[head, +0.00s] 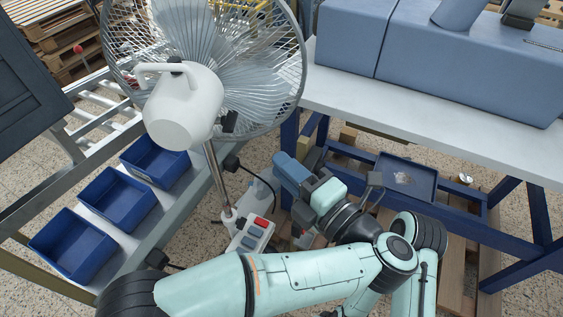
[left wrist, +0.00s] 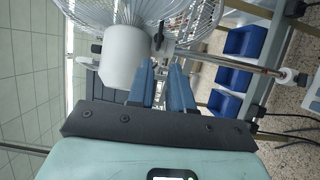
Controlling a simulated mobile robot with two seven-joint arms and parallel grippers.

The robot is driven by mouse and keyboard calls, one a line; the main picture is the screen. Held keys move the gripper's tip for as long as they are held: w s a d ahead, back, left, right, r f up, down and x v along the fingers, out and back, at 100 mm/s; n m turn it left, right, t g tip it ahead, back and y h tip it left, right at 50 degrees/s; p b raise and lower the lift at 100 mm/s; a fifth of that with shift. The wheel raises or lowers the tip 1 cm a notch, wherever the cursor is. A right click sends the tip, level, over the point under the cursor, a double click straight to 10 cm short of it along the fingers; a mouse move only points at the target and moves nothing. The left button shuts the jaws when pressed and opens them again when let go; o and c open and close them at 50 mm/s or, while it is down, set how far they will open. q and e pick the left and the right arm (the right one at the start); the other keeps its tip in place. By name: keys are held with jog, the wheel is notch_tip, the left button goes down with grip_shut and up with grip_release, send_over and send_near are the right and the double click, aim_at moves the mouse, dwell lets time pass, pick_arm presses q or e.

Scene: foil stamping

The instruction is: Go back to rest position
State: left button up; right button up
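My left arm comes in from the lower left in the head view and bends up to my left gripper (head: 284,166), with its blue fingers beside the fan's pole. In the left wrist view my left gripper (left wrist: 164,68) has its two blue fingers apart, with a narrow empty gap between them. My right gripper cannot be made out in either view.
A fan (head: 183,113) with a wire cage stands close ahead; its base has a button panel (head: 254,233). Several blue bins (head: 119,199) line a rack at left. A white-topped table (head: 420,115) carries a blue-grey machine (head: 440,58). A blue tray (head: 425,181) lies below.

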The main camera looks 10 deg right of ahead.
dwell(0.3)
